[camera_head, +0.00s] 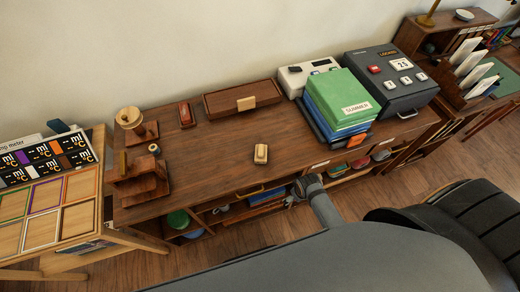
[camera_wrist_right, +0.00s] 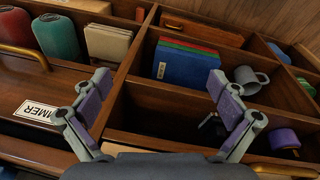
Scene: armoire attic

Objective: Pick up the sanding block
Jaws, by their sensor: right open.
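A small block with a pale top (camera_head: 261,154), which looks like the sanding block, lies on the bare middle of the brown wooden desk top (camera_head: 215,160), near its front edge. It cannot be made out in the right wrist view. My right gripper (camera_head: 298,190) is in front of the desk, below the top's front edge and to the right of the block, apart from it. In the right wrist view my right gripper (camera_wrist_right: 159,82) is open and empty, its purple-padded fingers wide apart, facing the shelves. My left gripper is not in view.
A green and blue stack marked SUMMER (camera_head: 340,103) and a dark box (camera_head: 390,80) stand at the desk's right. Wooden stands (camera_head: 140,180) are at its left, a long tray (camera_head: 225,103) behind. Shelves hold blue books (camera_wrist_right: 185,65) and a grey mug (camera_wrist_right: 247,78).

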